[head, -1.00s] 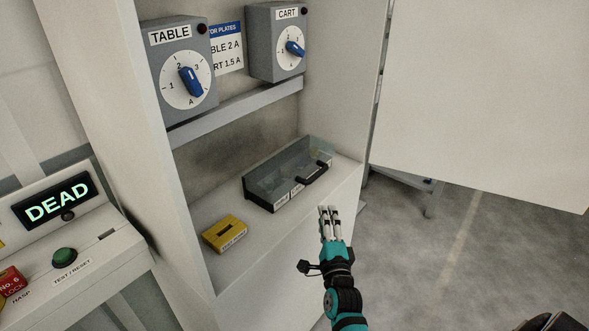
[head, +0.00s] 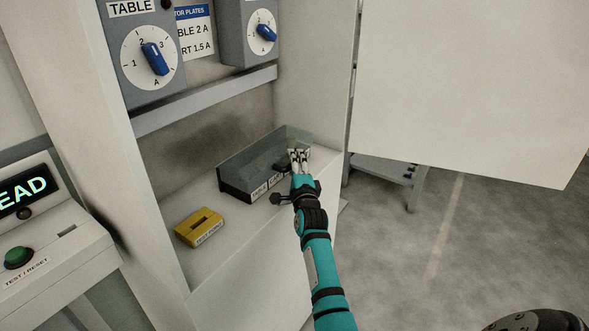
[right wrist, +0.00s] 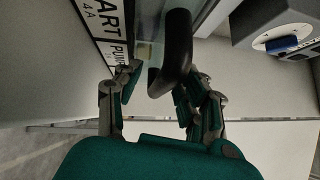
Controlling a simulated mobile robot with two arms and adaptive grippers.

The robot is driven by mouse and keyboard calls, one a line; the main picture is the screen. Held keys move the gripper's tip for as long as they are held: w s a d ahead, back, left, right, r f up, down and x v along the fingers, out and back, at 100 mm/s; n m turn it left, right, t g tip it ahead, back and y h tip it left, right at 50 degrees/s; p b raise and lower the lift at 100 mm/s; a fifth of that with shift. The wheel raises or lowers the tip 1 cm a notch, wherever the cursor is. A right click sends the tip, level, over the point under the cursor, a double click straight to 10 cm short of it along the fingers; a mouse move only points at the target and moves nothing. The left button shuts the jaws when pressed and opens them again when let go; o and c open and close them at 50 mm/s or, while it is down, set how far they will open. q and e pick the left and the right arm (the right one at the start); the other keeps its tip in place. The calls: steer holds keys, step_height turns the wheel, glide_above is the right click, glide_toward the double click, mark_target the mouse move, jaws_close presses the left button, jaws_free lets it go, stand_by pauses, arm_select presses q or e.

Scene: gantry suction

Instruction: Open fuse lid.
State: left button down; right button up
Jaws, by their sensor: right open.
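The fuse box (head: 236,190) is a black tray with labelled compartments on the cabinet shelf. Its clear lid (head: 248,162) lies closed over it. The lid's black bar handle (right wrist: 176,48) shows large in the right wrist view; in the head view it is mostly hidden behind my fingers. My right gripper (head: 299,156) is at the right front end of the box. In the right wrist view, its open fingers (right wrist: 160,90) stand on either side of the handle, and I cannot tell whether they touch it. My left gripper is not in view.
A yellow labelled block (head: 200,228) lies on the shelf at the left. Dial boxes marked TABLE (head: 150,58) and CART (head: 252,32) hang above a grey rail (head: 205,100). A white panel (head: 470,90) stands at the right. A console with a green button (head: 19,257) is at the left.

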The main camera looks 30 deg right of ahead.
steer(key=shift+r, duration=0.1)
steer(key=shift+c, duration=0.5)
jaws_close()
